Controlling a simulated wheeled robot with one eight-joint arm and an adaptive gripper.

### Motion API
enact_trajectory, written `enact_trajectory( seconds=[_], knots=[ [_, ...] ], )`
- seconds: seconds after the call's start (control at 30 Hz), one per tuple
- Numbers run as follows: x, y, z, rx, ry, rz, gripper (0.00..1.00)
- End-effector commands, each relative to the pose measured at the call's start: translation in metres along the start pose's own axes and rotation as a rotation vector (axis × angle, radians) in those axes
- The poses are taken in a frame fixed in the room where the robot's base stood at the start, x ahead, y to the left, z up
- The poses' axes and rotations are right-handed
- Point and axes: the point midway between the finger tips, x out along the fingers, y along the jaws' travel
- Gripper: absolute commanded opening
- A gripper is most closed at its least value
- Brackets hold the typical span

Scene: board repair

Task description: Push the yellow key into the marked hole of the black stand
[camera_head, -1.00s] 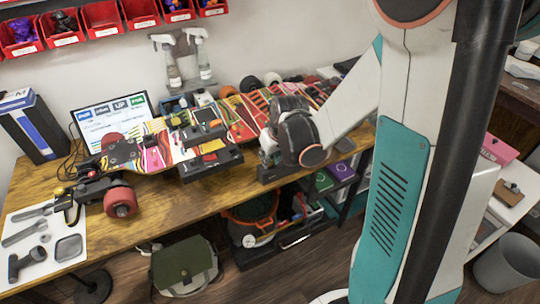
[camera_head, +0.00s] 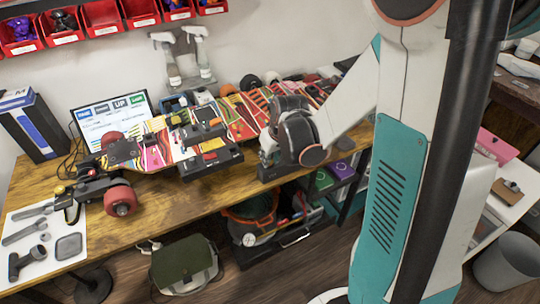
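A black stand (camera_head: 212,164) sits on the wooden bench under the middle of the colourful skateboard deck. A second dark block (camera_head: 272,172) sits at the bench's front edge below my wrist. My gripper (camera_head: 266,153) is at the end of my arm, low over the bench just right of the stand. It is small and mostly hidden by my black wrist, so its fingers cannot be made out. I cannot clearly pick out the yellow key or the marked hole. Small yellow and red bits show on the deck, but too small to identify.
The skateboard deck (camera_head: 152,150) with red wheels (camera_head: 120,200) spans the bench. A white mat (camera_head: 20,262) with grey tools lies at the left. A green bag (camera_head: 184,265) is below the bench.

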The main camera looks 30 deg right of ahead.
Motion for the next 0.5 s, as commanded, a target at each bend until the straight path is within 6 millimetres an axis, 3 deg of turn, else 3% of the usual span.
enact_trajectory(
  seconds=[0.5],
  knots=[
    [0.0045,0.0001,0.0016,0.000,0.000,0.000,0.00]
  ],
)
